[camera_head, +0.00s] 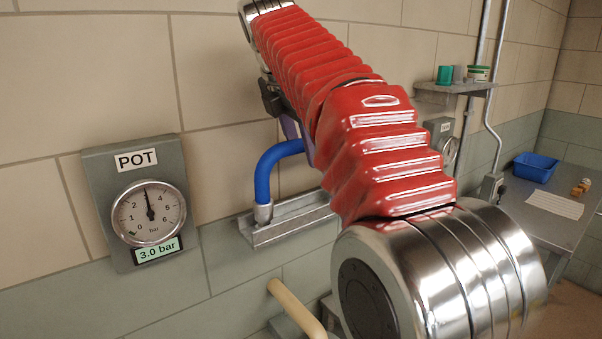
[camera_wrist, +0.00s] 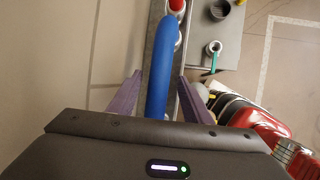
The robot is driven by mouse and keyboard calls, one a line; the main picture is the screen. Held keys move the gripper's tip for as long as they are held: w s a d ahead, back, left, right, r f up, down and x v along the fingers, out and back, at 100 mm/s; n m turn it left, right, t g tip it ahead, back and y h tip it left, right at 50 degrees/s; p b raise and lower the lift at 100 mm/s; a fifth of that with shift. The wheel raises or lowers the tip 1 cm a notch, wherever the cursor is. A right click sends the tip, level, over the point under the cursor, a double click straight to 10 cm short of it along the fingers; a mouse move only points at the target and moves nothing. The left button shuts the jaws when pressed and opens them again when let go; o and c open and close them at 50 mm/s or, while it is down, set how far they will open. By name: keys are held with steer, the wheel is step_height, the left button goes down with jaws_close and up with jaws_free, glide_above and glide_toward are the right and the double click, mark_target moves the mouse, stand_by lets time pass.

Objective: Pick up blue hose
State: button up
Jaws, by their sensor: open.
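The blue hose (camera_head: 265,175) is an arched thick tube in the head view. Its metal end (camera_head: 263,213) stands at a metal ledge (camera_head: 290,229) on the wall. In the wrist view the blue hose (camera_wrist: 162,65) runs lengthwise between the two purple fingers of my gripper (camera_wrist: 160,78). The fingers are apart, one on each side of the hose, and do not look closed on it. In the head view my gripper (camera_head: 300,138) shows only as bits of purple finger by the hose's upper end; my red arm hides the rest.
A pressure gauge panel (camera_head: 138,203) marked POT hangs left of the hose. A beige pipe (camera_head: 296,308) sticks out below. At right are a wall shelf (camera_head: 452,89) with small containers and a table (camera_head: 540,225) with a blue bin (camera_head: 535,167).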

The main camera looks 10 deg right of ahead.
steer(key=x, duration=0.4)
steer(key=shift+f, duration=0.1)
stand_by(0.4)
jaws_close()
stand_by(0.4)
